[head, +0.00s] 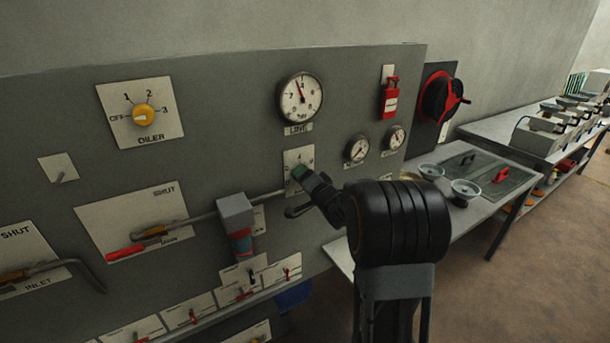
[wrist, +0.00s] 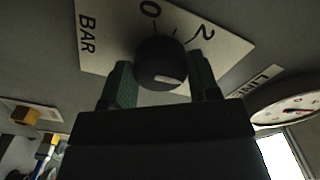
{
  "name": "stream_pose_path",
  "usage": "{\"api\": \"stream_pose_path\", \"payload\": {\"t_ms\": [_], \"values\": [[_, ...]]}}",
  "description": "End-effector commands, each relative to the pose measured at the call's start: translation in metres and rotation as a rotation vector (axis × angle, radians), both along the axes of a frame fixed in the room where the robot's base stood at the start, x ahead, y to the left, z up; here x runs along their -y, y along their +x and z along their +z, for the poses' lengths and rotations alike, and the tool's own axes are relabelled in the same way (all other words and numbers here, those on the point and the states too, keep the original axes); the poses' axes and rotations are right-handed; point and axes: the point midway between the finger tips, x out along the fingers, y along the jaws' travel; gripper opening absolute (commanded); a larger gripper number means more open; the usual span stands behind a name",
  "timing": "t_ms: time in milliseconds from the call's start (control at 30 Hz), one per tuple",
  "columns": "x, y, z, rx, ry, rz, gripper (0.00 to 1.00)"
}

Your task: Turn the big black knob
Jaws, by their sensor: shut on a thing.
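The big black knob (wrist: 161,64) shows in the wrist view on a white plate (wrist: 101,38) marked BAR, 0 and 2. It has a pale pointer mark on its face. My gripper (wrist: 160,85) has its green fingers on either side of the knob and is shut on it. In the head view my gripper (head: 301,173) reaches the white plate (head: 297,158) below the LINE gauge. There the gripper and wrist hide the knob.
The LINE gauge (head: 299,98) is just above the knob's plate, with two small gauges (head: 358,149) to the right. A grey pipe (head: 208,214) with a block (head: 235,208) runs to the left. A yellow OILER knob (head: 143,115) is upper left. A bench with bowls (head: 466,189) stands right.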

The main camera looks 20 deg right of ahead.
Motion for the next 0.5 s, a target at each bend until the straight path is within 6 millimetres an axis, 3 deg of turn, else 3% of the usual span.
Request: {"api": "stream_pose_path", "payload": {"t_ms": [500], "values": [[-0.0001,0.0,-0.0006,-0.007,0.05,0.0,0.32]]}}
